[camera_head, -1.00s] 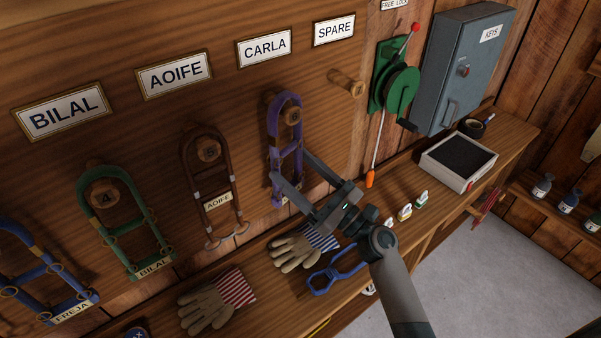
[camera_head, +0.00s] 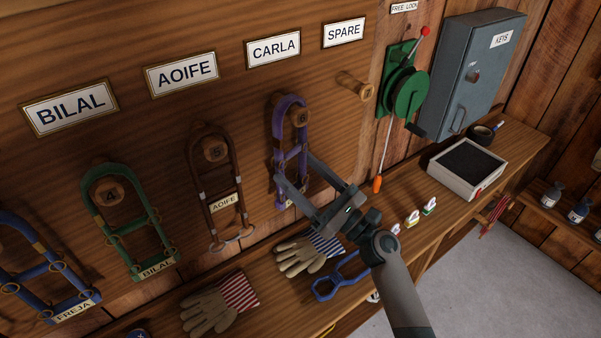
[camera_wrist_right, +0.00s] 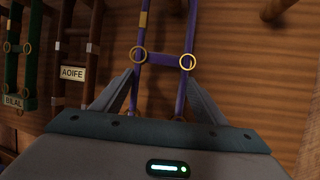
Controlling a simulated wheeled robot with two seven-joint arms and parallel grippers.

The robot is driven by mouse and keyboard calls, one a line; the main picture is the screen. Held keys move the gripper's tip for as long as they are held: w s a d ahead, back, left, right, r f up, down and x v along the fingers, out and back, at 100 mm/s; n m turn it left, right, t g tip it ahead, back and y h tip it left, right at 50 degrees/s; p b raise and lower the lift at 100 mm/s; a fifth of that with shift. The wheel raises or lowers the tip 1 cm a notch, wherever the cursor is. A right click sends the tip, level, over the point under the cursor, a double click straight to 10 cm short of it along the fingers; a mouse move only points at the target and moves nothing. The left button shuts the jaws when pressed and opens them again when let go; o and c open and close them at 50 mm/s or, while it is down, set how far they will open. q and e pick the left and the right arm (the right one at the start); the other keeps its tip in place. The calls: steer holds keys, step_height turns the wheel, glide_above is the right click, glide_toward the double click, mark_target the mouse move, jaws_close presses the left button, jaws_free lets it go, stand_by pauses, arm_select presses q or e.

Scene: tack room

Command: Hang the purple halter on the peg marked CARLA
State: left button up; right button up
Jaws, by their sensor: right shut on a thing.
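The purple halter (camera_head: 279,159) is at the peg (camera_head: 299,117) below the CARLA sign (camera_head: 273,48). Its top loop lies around that peg and the halter hangs down against the board. My right gripper (camera_head: 294,172) is shut on the halter's lower part. In the right wrist view the fingers (camera_wrist_right: 160,88) stand on both sides of the purple straps (camera_wrist_right: 181,82), just below two brass rings. The halter's name tag is mostly hidden behind the gripper. My left gripper is not in view.
A brown halter (camera_head: 238,187) and a green halter (camera_head: 122,232) hang to the left. The SPARE peg (camera_head: 355,86) is empty, right of CARLA. Gloves (camera_head: 299,256) and a blue metal item (camera_head: 323,287) lie on the shelf below.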

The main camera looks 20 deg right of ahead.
steer(key=o, duration=1.4)
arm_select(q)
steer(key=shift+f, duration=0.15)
arm_select(e)
steer(key=shift+s+d+f, duration=0.1)
steer(key=shift+s, duration=0.05)
arm_select(q)
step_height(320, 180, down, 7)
steer(key=b, duration=0.7)
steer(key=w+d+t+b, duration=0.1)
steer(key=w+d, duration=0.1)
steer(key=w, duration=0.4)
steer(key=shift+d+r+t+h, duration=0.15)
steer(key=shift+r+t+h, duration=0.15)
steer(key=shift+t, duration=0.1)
arm_select(e)
steer(key=v, duration=1.7)
steer(key=shift+s+d+r, duration=0.1)
steer(key=shift+r, duration=0.15)
